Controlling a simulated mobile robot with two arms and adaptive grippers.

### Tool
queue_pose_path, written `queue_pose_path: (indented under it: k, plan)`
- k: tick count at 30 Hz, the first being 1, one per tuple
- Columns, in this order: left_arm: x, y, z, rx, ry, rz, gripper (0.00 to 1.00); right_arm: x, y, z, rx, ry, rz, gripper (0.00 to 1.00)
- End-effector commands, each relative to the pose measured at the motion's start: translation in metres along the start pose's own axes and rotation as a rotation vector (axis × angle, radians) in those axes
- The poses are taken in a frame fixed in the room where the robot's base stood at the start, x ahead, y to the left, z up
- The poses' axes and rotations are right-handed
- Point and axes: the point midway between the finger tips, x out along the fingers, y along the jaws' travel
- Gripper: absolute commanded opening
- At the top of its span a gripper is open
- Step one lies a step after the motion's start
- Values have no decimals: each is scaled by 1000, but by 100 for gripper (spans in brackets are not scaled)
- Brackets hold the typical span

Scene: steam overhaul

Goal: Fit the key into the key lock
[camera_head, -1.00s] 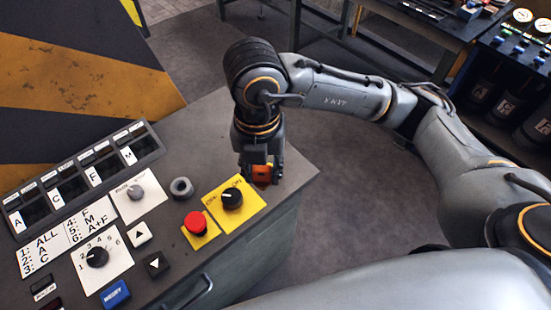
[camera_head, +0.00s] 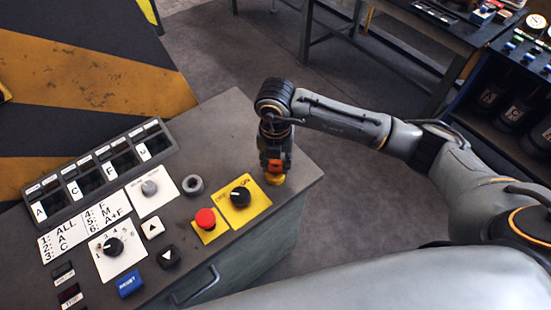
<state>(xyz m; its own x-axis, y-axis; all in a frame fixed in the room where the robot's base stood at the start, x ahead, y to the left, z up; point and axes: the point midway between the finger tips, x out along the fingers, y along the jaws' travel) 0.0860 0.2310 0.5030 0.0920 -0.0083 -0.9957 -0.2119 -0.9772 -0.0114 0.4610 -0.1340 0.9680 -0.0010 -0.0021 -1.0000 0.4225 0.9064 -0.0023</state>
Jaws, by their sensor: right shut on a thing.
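My right gripper (camera_head: 275,168) points down over the far right part of the grey console top, beyond the yellow OFF/ON plate. It is shut on a small orange and yellow piece (camera_head: 276,179), probably the key. The gripper hides much of this piece, and I cannot tell whether it touches the console. The key lock is not clearly identifiable. A grey round knob (camera_head: 149,187) on a white plate and a short grey ring-shaped fitting (camera_head: 193,184) sit left of the gripper. My left gripper is not in view.
The console (camera_head: 235,120) also bears a black OFF/ON knob (camera_head: 240,196), a red button (camera_head: 205,218), a black selector (camera_head: 113,246), a blue RESET button (camera_head: 130,284) and a labelled display row (camera_head: 95,172). The console's back area is clear. A workbench (camera_head: 420,30) stands behind.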

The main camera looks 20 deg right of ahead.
Motion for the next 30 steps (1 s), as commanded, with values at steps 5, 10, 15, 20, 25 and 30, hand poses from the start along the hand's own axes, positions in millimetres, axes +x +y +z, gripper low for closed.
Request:
queue_pose_path:
  k: [5, 10, 15, 20, 25, 30]
  plan:
    - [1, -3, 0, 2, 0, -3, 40, 0, 0, 0, 0, -1, 2, 1]
    - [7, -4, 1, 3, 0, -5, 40, 6, 1, 0, 0, -1, 2, 1]
    - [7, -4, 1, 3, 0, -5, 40, 6, 0, 0, 0, -1, 1, 53]
    - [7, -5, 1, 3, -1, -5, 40, 6, 0, 0, 0, -1, 1, 57]
    - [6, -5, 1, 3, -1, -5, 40, 5, 0, 0, 0, -1, 1, 57]
    - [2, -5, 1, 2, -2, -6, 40, -5, 1, 1, 0, -3, 3, 57]
